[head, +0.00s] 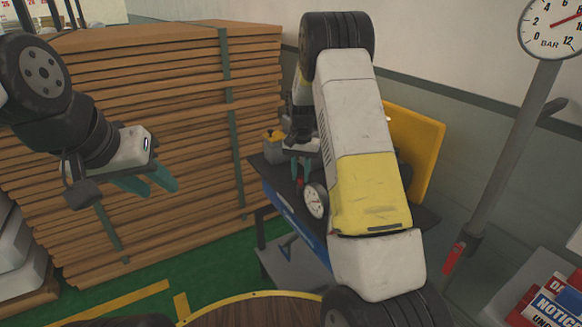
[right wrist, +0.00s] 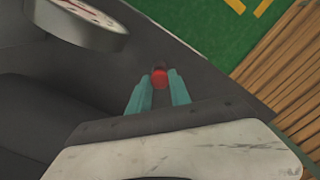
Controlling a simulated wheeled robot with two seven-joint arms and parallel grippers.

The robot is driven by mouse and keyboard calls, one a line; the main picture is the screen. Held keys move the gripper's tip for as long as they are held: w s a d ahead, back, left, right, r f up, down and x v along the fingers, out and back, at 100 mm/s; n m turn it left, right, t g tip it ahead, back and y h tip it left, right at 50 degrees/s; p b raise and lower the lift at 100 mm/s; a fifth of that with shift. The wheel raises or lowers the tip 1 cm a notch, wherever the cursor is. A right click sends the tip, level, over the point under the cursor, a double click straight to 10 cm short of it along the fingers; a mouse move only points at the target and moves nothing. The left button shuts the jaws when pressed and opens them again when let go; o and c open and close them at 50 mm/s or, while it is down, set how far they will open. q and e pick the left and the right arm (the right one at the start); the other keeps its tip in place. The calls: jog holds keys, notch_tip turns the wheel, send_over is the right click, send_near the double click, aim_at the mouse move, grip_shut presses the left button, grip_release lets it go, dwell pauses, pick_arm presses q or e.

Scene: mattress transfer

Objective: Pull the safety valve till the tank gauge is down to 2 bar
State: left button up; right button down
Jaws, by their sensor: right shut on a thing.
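The red valve knob (head: 299,183) is at the bench top below my right gripper (head: 301,168). In the right wrist view the red knob (right wrist: 159,79) sits between the two teal fingertips, and the gripper is shut on it. A small round white gauge (head: 315,201) is beside it; its reading is too small to tell. In the right wrist view its face (right wrist: 92,14) is cut off. A larger gauge marked BAR (head: 550,38) is at the top right, its red needle pointing near 8. My left gripper (head: 152,184) is open and empty, in front of stacked boards.
A stack of wooden boards (head: 150,60) fills the left and back. A dark bench (head: 425,213) stands ahead, with a yellow panel (head: 425,140) behind my right arm. A grey pole (head: 510,140) and a notice sign (head: 555,308) are at right.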

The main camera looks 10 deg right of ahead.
aim_at(300, 177)
jog(key=shift+r, duration=0.85)
jog(key=c, duration=1.2)
grip_release()
notch_tip(300, 177, up, 7)
jog(key=shift+f, duration=0.1)
jog(key=shift+r, duration=0.45)
